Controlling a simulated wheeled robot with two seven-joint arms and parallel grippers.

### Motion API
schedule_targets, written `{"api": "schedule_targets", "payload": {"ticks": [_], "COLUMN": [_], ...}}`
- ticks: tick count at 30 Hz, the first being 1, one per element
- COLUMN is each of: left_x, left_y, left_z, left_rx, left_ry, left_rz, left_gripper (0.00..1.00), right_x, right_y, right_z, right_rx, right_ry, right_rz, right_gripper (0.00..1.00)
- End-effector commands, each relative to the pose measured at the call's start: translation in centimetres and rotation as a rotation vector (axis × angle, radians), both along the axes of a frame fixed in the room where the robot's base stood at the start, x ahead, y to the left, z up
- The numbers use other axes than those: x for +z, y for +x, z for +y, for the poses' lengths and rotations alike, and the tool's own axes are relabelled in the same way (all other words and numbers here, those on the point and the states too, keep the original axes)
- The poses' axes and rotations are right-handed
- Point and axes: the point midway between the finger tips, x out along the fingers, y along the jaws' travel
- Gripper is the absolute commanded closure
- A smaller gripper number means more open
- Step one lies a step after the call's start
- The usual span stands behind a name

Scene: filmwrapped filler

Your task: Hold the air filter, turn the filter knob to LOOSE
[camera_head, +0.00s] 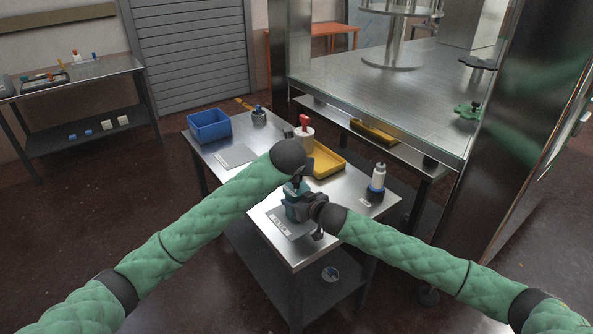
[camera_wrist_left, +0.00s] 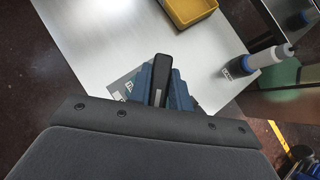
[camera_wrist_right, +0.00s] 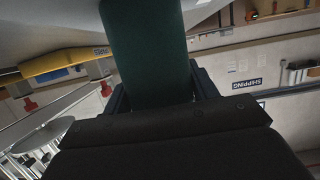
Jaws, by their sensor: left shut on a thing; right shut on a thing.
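The teal air filter (camera_head: 292,208) stands near the front corner of the steel table, largely covered by my grippers. My left gripper (camera_head: 300,184) comes down on it from above. In the left wrist view it is shut on a black bar-shaped knob (camera_wrist_left: 159,78). My right gripper (camera_head: 312,210) reaches the filter from the right, low at its side. In the right wrist view it is shut on the dark green filter body (camera_wrist_right: 146,45), which fills the gap between the fingers. I cannot read the knob's LOOSE marking or its setting.
A label plate (camera_head: 280,225) lies at the table's front edge. A large steel machine table (camera_head: 390,85) stands behind right.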

Motion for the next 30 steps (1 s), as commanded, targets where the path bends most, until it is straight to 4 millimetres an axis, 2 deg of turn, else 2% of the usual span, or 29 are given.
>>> {"api": "schedule_targets", "payload": {"ticks": [1, 2, 5, 17, 30], "left_x": [-0.1, -0.1, -0.1, 0.5, 5.9], "left_y": [0.0, 0.0, 0.0, -0.4, -5.8], "left_z": [0.0, 0.0, 0.0, 0.1, 0.8], "left_rx": [0.0, 0.0, 0.0, -0.001, -0.002], "left_ry": [0.0, 0.0, 0.0, 0.0, -0.001], "left_rz": [0.001, 0.001, 0.001, 0.0, -0.001], "left_gripper": [1.0, 0.76, 0.58, 0.58, 0.58], "right_x": [0.0, 0.0, 0.0, 0.0, 0.0], "right_y": [0.0, 0.0, 0.0, 0.0, 0.0], "right_z": [0.1, 0.1, 0.1, 0.0, 0.0], "right_rx": [0.001, 0.001, 0.001, 0.0, 0.0], "right_ry": [0.0, 0.0, 0.0, 0.001, 0.0], "right_rz": [0.0, 0.0, 0.0, 0.001, 0.0], "right_gripper": [0.72, 0.72, 0.72, 0.72, 0.72]}}
